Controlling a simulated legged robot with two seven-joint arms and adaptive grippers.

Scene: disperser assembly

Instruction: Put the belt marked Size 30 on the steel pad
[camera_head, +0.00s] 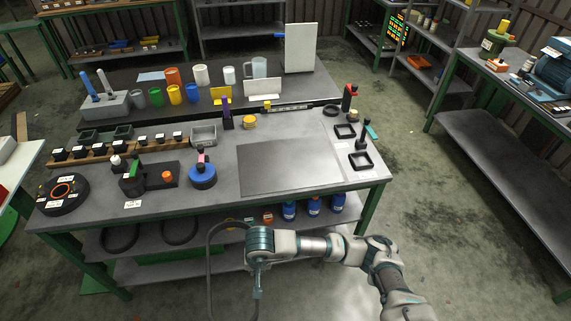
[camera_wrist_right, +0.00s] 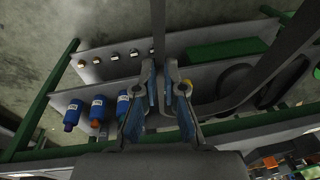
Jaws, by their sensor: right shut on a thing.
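The steel pad (camera_head: 289,166) is a flat grey plate on the workbench, bare on top. My right gripper (camera_head: 257,290) hangs in front of the bench, below the tabletop's front edge. It is shut on a large dark belt (camera_head: 210,265), which hangs as a loop on its left side, apart from the pad. In the right wrist view the fingers (camera_wrist_right: 166,90) are close together, with the belt (camera_wrist_right: 158,28) running between them. No size marking is readable on the belt. My left gripper is not in view.
Two more dark belts (camera_head: 120,238) (camera_head: 180,232) lie on the lower shelf, beside blue bottles (camera_head: 313,206). Small black frames (camera_head: 360,161) stand right of the pad. A blue round part (camera_head: 203,178) stands left of it. Cups and boxes fill the bench's back.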

